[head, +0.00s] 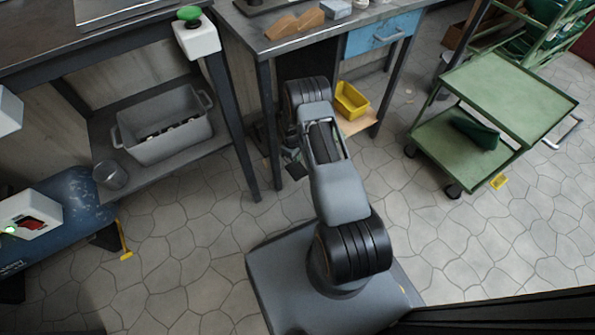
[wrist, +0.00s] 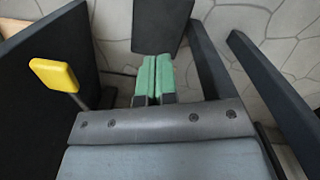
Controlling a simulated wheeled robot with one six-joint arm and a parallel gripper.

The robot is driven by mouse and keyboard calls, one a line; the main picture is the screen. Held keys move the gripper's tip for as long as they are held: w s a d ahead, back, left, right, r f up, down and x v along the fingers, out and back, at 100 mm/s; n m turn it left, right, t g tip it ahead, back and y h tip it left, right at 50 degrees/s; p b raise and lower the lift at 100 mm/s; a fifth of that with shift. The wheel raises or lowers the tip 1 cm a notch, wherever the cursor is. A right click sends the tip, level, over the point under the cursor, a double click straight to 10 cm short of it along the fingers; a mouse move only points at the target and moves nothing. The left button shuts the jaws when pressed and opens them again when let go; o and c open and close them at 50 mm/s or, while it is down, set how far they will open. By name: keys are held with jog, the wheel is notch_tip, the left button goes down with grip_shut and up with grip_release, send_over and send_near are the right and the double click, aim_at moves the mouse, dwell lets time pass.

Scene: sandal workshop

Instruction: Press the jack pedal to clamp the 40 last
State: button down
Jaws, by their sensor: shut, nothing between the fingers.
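In the wrist view, my gripper (wrist: 152,78) has its two green fingertips pressed together with nothing between them. A yellow pedal pad (wrist: 55,75) on a thin metal rod stands to the left of the fingertips, with a visible gap between them; I take it for the jack pedal. In the head view, my arm reaches down under the middle bench (head: 330,40), and it hides the fingertips and this pedal. I cannot make out the 40 last in either view. Wooden pieces (head: 296,24) lie on the bench top, but no size marking is readable.
Dark bench legs (wrist: 275,95) stand close on the right in the wrist view. A yellow bin (head: 352,100) sits on a low shelf. A green cart (head: 510,95) stands at right. Another yellow pedal (head: 125,252) is by the blue machine (head: 65,225). Floor between is clear.

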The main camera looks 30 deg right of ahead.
aim_at(291, 167)
jog(key=shift+s+d+f+b, duration=0.15)
jog(key=shift+f+b, duration=0.8)
jog(key=shift+f, duration=0.7)
jog(key=shift+s+f+b, duration=0.15)
jog(key=shift+f+b, duration=0.8)
jog(key=shift+f, duration=0.7)
jog(key=shift+f, duration=0.1)
jog(key=shift+f+b, duration=0.7)
jog(key=shift+f, duration=1.2)
jog(key=shift+w+a+r, duration=0.3)
jog(key=shift+w+a, duration=0.1)
jog(key=shift+w, duration=0.3)
jog(key=shift+w+a+r, duration=0.25)
jog(key=shift+w+a, duration=0.1)
jog(key=shift+w, duration=0.35)
